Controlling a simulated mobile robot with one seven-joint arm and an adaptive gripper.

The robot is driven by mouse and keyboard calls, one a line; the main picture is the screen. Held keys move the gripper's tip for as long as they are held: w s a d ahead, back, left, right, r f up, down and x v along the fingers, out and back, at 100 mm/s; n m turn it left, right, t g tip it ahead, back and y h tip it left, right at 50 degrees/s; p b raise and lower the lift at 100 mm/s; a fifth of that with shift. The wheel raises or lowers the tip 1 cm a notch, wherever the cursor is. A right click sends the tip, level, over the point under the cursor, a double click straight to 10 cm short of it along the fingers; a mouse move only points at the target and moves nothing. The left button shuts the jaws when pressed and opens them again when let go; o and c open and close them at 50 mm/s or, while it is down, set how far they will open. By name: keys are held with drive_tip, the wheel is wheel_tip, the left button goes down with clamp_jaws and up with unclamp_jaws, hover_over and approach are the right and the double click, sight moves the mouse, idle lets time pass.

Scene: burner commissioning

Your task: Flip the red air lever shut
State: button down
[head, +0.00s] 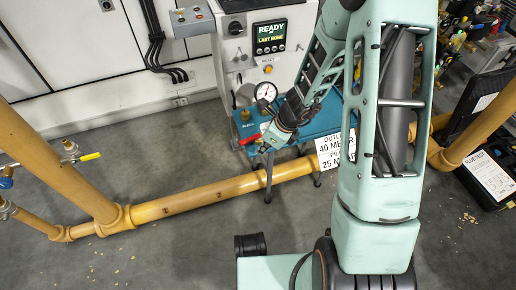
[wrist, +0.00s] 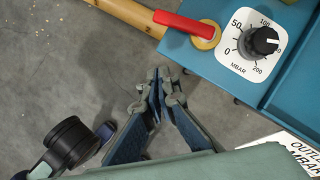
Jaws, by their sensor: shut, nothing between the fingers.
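The red air lever (head: 250,139) sits on the left end of the blue bench unit (head: 325,118) in the head view. In the wrist view the lever (wrist: 183,25) is at the top centre, its handle pointing left from a round brass fitting (wrist: 206,36) at the blue unit's edge. My gripper (wrist: 162,78) is shut and empty, below the lever in the wrist picture, with a gap of floor showing between them. In the head view my gripper (head: 268,147) is close to the lever, at its lower right; contact cannot be told there.
A black knob (wrist: 265,40) on a white MBAR scale is right of the lever. A round gauge (head: 266,92) stands behind it. A yellow pipe (head: 190,198) runs low along the floor. A panel (head: 270,37) reads READY, LAST NONE. Open floor lies in front.

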drive_tip(key=s+a+p+v, duration=0.1)
drive_tip(key=p+v, duration=0.1)
drive_tip(key=v, duration=0.5)
drive_tip(key=shift+r+p, duration=0.4)
drive_tip(key=shift+r, duration=0.05)
